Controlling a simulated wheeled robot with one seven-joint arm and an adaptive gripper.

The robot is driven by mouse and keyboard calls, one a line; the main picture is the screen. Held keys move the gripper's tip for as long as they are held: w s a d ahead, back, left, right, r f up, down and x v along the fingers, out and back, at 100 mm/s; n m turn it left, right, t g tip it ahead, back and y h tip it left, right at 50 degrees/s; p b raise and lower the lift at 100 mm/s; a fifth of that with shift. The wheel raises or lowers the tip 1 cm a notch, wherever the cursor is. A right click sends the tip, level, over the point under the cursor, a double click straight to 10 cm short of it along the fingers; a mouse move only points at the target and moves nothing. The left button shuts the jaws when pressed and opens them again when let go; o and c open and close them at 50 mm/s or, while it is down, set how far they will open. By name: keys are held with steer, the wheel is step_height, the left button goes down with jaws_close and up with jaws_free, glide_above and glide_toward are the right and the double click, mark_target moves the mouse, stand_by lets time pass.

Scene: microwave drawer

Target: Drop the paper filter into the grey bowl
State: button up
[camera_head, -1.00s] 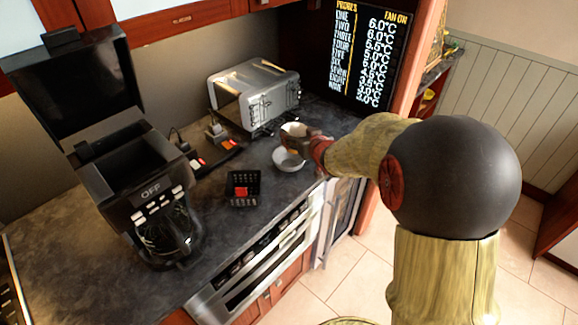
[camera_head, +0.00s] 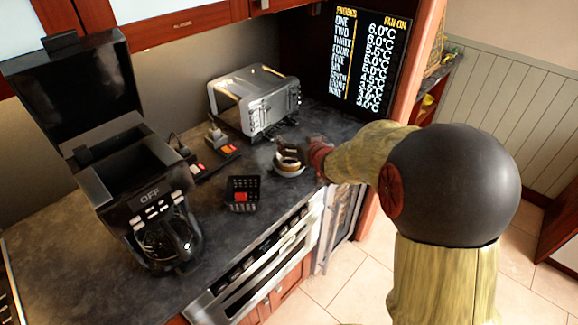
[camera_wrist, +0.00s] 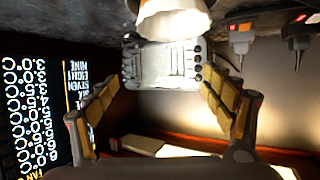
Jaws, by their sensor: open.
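The grey bowl (camera_head: 289,171) stands on the dark counter below my gripper. The paper filter (camera_head: 287,160) shows as a pale shape with a shaded inside, within the bowl's rim; my gripper partly covers it. In the wrist view a white, cup-like shape (camera_wrist: 172,18), which looks like the filter, is cut off by the top edge, beyond my fingertips. My gripper (camera_wrist: 158,82) has its fingers spread wide with nothing between them. In the head view my gripper (camera_head: 300,151) is just above the bowl, small and dark.
A silver toaster (camera_head: 262,101) stands behind the bowl. A black basket (camera_head: 243,193) with a red item is to the left, and the coffee machine (camera_head: 150,195) is farther left. A menu board (camera_head: 365,58) is at the back right. The counter's front edge is close.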

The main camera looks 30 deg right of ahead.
steer(key=shift+s, duration=0.1)
steer(key=v, duration=1.1)
steer(key=shift+s, duration=0.4)
steer(key=s+d+f+g+h, duration=0.2)
steer(key=s+d+f+g, duration=0.15)
steer(key=s+f, duration=0.2)
steer(key=s+a+m+g, duration=0.15)
steer(key=s+g, duration=0.25)
steer(key=s, duration=0.5)
steer(key=s+a+r+n+y, duration=0.1)
steer(key=s+a+r, duration=0.1)
steer(key=a, duration=0.4)
steer(key=s+a+r+n+y, duration=0.1)
steer(key=s+a+r, duration=0.2)
steer(key=a, duration=0.4)
steer(key=s+a+r+n+y, duration=0.1)
steer(key=s+a+r, duration=0.1)
steer(key=s+a, duration=0.3)
steer(key=shift+a+r+y, duration=0.4)
steer(key=shift+a, duration=0.55)
